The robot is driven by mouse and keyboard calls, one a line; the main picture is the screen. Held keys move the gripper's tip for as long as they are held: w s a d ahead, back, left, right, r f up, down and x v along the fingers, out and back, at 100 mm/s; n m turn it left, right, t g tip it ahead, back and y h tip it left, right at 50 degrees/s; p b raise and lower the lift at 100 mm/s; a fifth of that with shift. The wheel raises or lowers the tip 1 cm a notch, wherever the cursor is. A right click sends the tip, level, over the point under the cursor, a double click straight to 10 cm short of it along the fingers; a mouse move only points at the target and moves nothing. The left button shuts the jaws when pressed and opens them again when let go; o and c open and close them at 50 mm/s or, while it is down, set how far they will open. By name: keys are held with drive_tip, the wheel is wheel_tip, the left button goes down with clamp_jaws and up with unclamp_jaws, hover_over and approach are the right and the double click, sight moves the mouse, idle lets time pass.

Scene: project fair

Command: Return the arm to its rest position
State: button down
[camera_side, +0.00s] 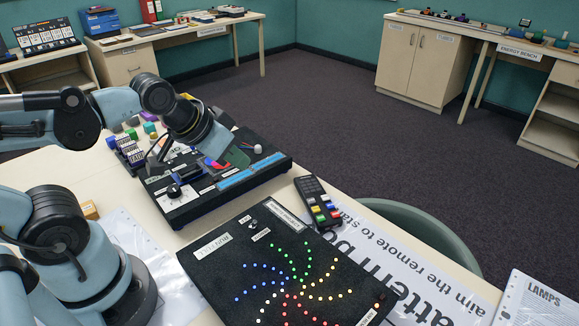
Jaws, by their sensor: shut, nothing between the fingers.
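My gripper (234,158) is at the end of my blue-grey and black arm, low over the black control board (180,208) at the centre left. Its fingers are shut and hold nothing. They point down and to the right, over the board's coloured parts. I cannot tell whether the fingertips touch the board. The wrist hides part of the board's middle. My arm is stretched out from the lower left.
A black panel (215,262) with a spiral of coloured lights lies in front. A black remote (318,203) lies beside it on a printed sheet (400,262). Coloured blocks (149,127) sit behind the board.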

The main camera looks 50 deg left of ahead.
drive_tip(key=c, duration=1.8)
unclamp_jaws()
drive_tip(key=shift+o, duration=1.2)
drive_tip(key=shift+d+r, duration=0.1)
drive_tip(key=shift+d, duration=0.05)
drive_tip(key=o, duration=0.7)
drive_tip(key=s+d+r+g, duration=0.1)
drive_tip(key=s+g, duration=0.1)
drive_tip(key=s+d+r+g, duration=0.1)
drive_tip(key=s+d+r, duration=0.1)
drive_tip(key=shift+s+r+g, duration=0.15)
drive_tip(key=shift+r+g, duration=0.05)
drive_tip(key=shift+g, duration=0.2)
drive_tip(key=o, duration=0.7)
drive_tip(key=s+r+g, duration=0.1)
drive_tip(key=s+r, duration=0.1)
drive_tip(key=s+d+r+g, duration=0.1)
drive_tip(key=s+r+g, duration=0.1)
drive_tip(key=s, duration=0.1)
drive_tip(key=shift+d, duration=0.1)
drive_tip(key=shift+o, duration=0.8)
drive_tip(key=shift+s+r, duration=0.1)
drive_tip(key=shift+s, duration=0.2)
wheel_tip(320, 180, down, 10)
drive_tip(key=shift+r, duration=0.15)
